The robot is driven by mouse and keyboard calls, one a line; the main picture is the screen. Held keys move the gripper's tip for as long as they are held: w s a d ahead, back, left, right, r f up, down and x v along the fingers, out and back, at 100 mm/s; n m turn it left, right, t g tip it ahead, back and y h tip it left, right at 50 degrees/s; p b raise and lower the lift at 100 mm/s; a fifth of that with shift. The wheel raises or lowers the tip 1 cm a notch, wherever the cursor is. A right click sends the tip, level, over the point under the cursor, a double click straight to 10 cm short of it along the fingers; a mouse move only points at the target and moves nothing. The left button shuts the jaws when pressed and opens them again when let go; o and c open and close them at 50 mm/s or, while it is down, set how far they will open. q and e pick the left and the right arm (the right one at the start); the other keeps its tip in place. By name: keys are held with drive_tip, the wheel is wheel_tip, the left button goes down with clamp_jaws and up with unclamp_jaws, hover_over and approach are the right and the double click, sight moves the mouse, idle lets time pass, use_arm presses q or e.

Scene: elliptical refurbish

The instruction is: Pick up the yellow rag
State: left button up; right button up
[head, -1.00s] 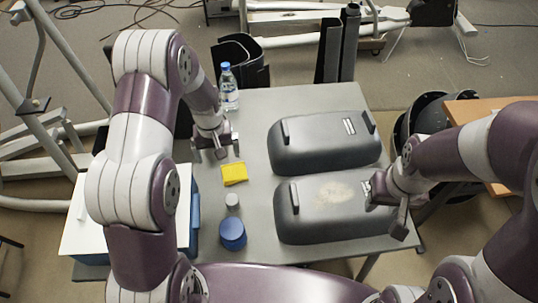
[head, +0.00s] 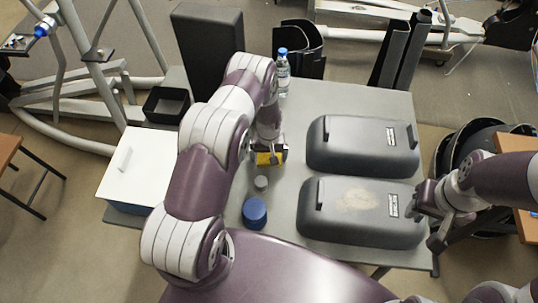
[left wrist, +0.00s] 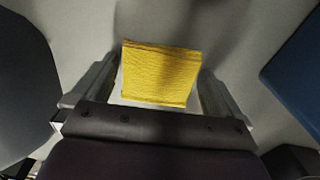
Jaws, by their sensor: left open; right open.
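The yellow rag (head: 270,158) lies folded on the grey table, partly hidden by my left gripper in the head view. My left gripper (head: 268,155) is over it, pointing down. In the left wrist view the rag (left wrist: 160,73) sits between the two open fingers (left wrist: 158,92), with a gap on each side. My right gripper (head: 432,230) is open and empty at the right edge of the table, beside the nearer dark grey cover.
Two dark grey covers (head: 362,148) (head: 335,231) fill the right of the table (head: 355,95). A small grey cap (head: 261,182) and blue-lidded jar (head: 255,212) stand nearer. A water bottle (head: 283,75) stands behind. A white-lidded box (head: 150,165) is at left.

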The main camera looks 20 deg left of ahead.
use_arm(q)
drive_tip(key=c, duration=0.8)
drive_tip(key=shift+o, duration=0.2)
drive_tip(key=shift+r, duration=0.15)
drive_tip(key=shift+r, duration=0.2)
drive_tip(key=r, duration=0.1)
drive_tip(key=r+b, duration=0.1)
drive_tip(key=d+r, duration=0.1)
drive_tip(key=r, duration=0.1)
drive_tip(key=shift+s, duration=0.25)
drive_tip(key=s+d+r+b, duration=0.1)
drive_tip(key=s+d+r, duration=0.4)
drive_tip(key=d, duration=0.4)
drive_tip(key=shift+s+r+b, duration=0.3)
drive_tip(key=shift+r+b, duration=0.05)
drive_tip(key=shift+r, duration=0.35)
